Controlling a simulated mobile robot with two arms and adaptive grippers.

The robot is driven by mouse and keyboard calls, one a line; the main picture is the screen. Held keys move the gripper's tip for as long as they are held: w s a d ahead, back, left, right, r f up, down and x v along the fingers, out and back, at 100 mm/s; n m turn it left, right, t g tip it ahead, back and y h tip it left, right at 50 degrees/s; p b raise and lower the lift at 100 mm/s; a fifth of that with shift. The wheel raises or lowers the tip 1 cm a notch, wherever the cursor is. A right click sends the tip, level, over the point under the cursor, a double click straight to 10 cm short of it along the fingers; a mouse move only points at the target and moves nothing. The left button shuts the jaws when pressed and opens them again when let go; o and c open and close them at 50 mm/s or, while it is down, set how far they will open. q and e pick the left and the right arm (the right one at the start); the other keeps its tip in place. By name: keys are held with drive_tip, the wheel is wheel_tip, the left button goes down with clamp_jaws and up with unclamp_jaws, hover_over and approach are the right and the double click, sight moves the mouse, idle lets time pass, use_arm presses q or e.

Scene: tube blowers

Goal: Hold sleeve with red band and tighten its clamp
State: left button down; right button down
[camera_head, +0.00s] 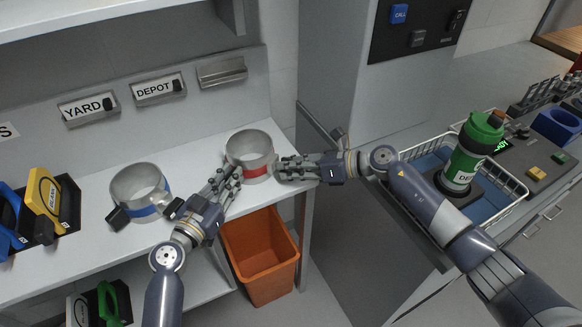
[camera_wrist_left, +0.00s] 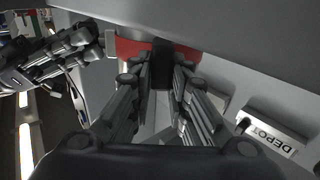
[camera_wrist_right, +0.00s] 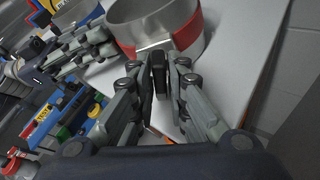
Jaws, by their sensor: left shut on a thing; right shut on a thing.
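The sleeve with the red band (camera_head: 250,150) is a short, open metallic cylinder standing upright on the white shelf. Its red band also shows in the left wrist view (camera_wrist_left: 130,48) and the right wrist view (camera_wrist_right: 190,35). My left gripper (camera_head: 232,180) is at its front left, shut on a black part (camera_wrist_left: 162,62) that sticks out from the band. My right gripper (camera_head: 282,168) is at its right side, shut on another black part (camera_wrist_right: 158,72) beside a silvery piece (camera_wrist_right: 155,47) at the band. The fingers partly hide both parts; I cannot tell how tight the clamp is.
A sleeve with a blue band (camera_head: 140,188) stands to the left on the same shelf (camera_head: 85,268). An orange bin (camera_head: 262,265) is below. A green canister (camera_head: 470,152) stands in the wire basket (camera_head: 512,205) on the right. YARD (camera_head: 88,108) and DEPOT (camera_head: 158,88) labels are on the wall.

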drive_tip(key=shift+w+m+g+y, duration=0.15)
drive_tip(key=shift+m+g+y, duration=0.3)
drive_tip(key=shift+m, duration=0.45)
drive_tip(key=c, duration=1.7)
unclamp_jaws()
drive_tip(key=shift+o, duration=0.2)
drive_tip(key=shift+d, duration=0.1)
drive_tip(key=v, duration=0.7)
drive_tip(key=shift+d, duration=0.15)
drive_tip(key=shift+r, duration=0.1)
